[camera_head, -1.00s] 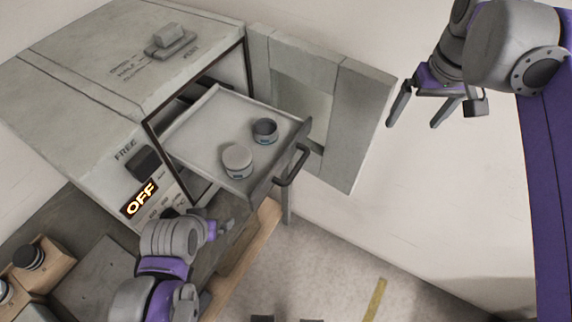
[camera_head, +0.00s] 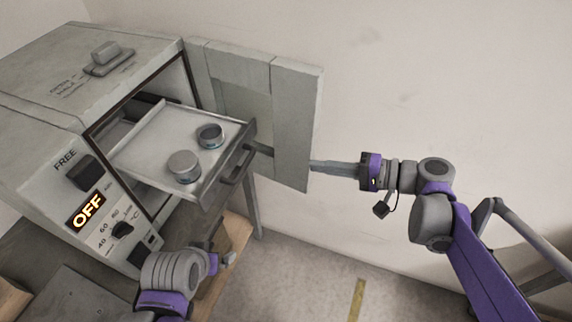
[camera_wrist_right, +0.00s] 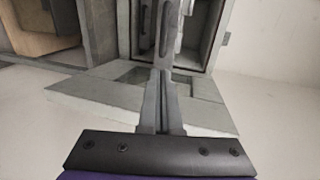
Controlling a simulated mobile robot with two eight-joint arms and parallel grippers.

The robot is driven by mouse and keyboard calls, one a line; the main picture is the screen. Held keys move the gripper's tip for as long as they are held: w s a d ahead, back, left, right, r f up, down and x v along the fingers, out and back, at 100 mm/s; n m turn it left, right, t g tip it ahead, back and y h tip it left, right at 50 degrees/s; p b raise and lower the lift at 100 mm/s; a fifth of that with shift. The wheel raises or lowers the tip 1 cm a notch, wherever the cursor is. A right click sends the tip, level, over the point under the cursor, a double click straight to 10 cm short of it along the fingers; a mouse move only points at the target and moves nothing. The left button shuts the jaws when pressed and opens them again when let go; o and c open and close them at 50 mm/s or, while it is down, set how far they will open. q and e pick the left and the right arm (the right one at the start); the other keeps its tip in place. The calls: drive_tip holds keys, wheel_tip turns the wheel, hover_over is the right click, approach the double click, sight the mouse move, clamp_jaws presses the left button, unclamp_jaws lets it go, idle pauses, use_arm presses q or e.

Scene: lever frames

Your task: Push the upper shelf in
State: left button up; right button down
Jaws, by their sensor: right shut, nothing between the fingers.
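The upper shelf (camera_head: 150,145) is a light tray pulled out of the grey oven (camera_head: 60,110), with a dark handle (camera_head: 236,170) on its front. Two round tins, one grey-topped (camera_head: 184,166) and one darker (camera_head: 210,136), stand on it. My right gripper (camera_head: 318,165) is shut and empty, pointing left at the open door (camera_head: 292,125). Its fingers seem to pass behind the door panel; a dark tip shows near the shelf's front corner, but contact cannot be told. The wrist view shows the closed fingers (camera_wrist_right: 163,75) pointing at the oven opening. My left gripper (camera_head: 228,258) is low, below the shelf.
The oven's front has a lit OFF display (camera_head: 86,211) and a knob (camera_head: 122,230). The open door with its window stands right of the shelf, close to my right fingers. The floor (camera_head: 300,285) in front is clear.

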drive_tip(key=p+x, duration=0.1)
drive_tip(key=x, duration=1.3)
drive_tip(key=shift+r, duration=0.15)
drive_tip(key=shift+w+a, duration=0.1)
drive_tip(key=shift+a, duration=0.05)
drive_tip(key=r+x, duration=0.2)
drive_tip(key=x, duration=0.7)
drive_tip(key=r+x, duration=0.2)
drive_tip(key=x, duration=0.7)
drive_tip(key=w+a+r+x, duration=0.1)
drive_tip(key=r+x, duration=0.1)
drive_tip(key=x, duration=0.7)
drive_tip(key=shift+a, duration=0.2)
drive_tip(key=shift+a+r, duration=0.15)
